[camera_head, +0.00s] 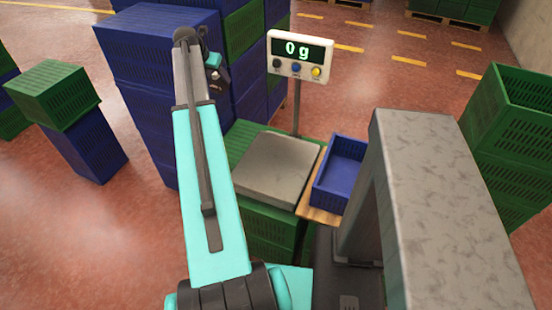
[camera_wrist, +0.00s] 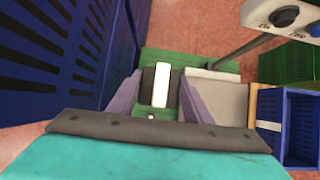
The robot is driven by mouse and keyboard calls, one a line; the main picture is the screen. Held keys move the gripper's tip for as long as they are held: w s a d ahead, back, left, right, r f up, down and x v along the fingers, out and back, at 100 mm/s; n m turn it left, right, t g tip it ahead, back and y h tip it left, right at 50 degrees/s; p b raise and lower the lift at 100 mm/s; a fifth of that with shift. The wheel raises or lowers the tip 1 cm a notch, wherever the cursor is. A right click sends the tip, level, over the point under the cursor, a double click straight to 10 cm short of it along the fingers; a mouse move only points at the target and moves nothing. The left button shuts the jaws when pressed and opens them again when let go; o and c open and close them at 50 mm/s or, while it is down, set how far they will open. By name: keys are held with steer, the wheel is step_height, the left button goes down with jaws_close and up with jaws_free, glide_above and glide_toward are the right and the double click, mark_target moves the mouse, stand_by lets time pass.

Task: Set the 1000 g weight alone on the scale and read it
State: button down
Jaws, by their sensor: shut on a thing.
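The scale's grey pan (camera_head: 278,168) is bare in the head view, and its display (camera_head: 298,50) reads 0 g. Part of the pan (camera_wrist: 225,102) also shows in the wrist view, right of my fingers. My gripper (camera_wrist: 162,92) is shut on a dark block with a white strip (camera_wrist: 147,84), apparently the weight. No marking on it can be read. The held block is beside the pan in the wrist view, not over its middle. In the head view, my arm hides most of the gripper, and the held block cannot be made out clearly.
A tall stack of blue crates (camera_head: 150,45) stands close to the left of the scale. A small blue crate (camera_head: 345,165) sits on a wooden board (camera_head: 316,207) right of the pan. The display's post (camera_head: 297,108) rises behind the pan. Green crates (camera_head: 512,130) stand at right.

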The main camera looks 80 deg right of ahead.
steer(key=shift+r+p, duration=5.35)
steer(key=shift+r, duration=0.5)
steer(key=shift+s, duration=0.2)
